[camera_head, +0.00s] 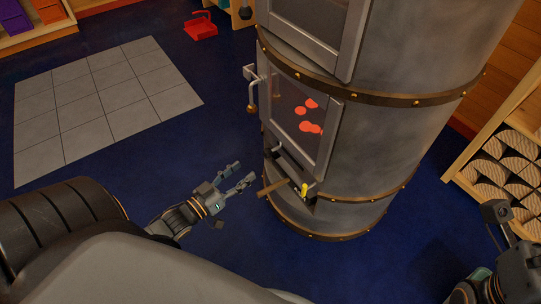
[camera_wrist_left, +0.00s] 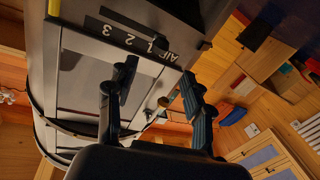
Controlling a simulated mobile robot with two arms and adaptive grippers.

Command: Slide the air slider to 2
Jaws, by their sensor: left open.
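The metal stove (camera_head: 375,140) stands right of centre in the head view. Low on its front, a short wooden handle (camera_head: 272,187) sticks out to the left, with a yellow piece (camera_head: 304,189) to its right. My left gripper (camera_head: 242,173) is open and empty, just left of the handle and apart from it. In the left wrist view, the dark AIR label plate (camera_wrist_left: 140,40) with figures 1, 2 and 3 lies beyond the fingertips (camera_wrist_left: 158,72). A finger partly covers it, so the slider's setting cannot be read. My right gripper (camera_head: 497,212) is partly visible at the right edge.
The stove's glass door (camera_head: 300,125) shows a red glow and has a latch handle (camera_head: 252,95) on its left. A wooden rack of logs (camera_head: 500,170) stands at right. Tiled floor (camera_head: 100,105) at left is clear.

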